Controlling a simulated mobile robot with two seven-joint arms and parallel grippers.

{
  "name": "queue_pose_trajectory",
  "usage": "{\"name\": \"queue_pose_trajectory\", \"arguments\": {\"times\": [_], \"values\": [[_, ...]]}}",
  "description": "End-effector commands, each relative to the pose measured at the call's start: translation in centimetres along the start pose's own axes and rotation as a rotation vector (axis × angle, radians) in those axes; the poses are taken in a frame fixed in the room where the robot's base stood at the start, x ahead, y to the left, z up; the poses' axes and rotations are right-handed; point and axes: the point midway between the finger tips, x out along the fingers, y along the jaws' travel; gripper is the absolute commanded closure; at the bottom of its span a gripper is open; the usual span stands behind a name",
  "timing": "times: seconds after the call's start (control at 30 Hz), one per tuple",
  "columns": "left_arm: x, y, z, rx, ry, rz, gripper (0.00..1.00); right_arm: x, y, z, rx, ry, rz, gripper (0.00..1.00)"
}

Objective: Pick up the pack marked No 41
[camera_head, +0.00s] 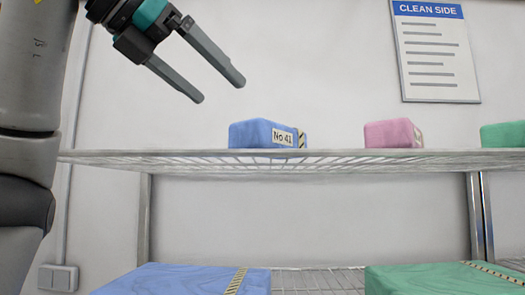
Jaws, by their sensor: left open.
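The pack marked No 41 (252,134) is a blue wrapped bundle with a white label and a striped tape strip. My left gripper (221,90) comes in from the upper left. Its two fingers are apart and empty, above and to the left of the pack, not touching it. My right gripper is not in view.
A pink pack (390,134) and a green pack (503,134) lie farther right on the upper shelf. A larger blue pack (190,281) and a larger green pack (430,280) lie below. A "CLEAN SIDE" sign (435,50) hangs on the wall. The shelf between the packs is bare.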

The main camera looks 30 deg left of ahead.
Motion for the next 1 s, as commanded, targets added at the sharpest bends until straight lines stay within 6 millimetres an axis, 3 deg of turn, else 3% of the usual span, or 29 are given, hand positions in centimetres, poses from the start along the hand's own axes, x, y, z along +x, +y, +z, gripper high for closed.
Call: {"name": "queue_pose_trajectory", "arguments": {"times": [0.13, 0.4, 0.6, 0.77, 1.0], "values": [[0.8, 0.4, -0.1, -0.008, 0.004, 0.015, 0.0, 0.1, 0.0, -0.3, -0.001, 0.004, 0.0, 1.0], [6.5, 0.4, -0.1, -0.007, 0.006, 0.012, 0.0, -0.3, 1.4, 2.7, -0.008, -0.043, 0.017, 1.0], [9.2, 0.4, 0.0, -0.006, 0.003, 0.011, 0.0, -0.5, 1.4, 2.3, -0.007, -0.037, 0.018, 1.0], [10.1, 0.3, 0.1, -0.006, 0.002, 0.01, 0.0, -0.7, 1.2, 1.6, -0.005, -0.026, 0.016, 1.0], [13.5, 0.2, 0.9, -0.006, 0.004, 0.011, 0.0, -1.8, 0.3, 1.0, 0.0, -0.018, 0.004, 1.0]]}}
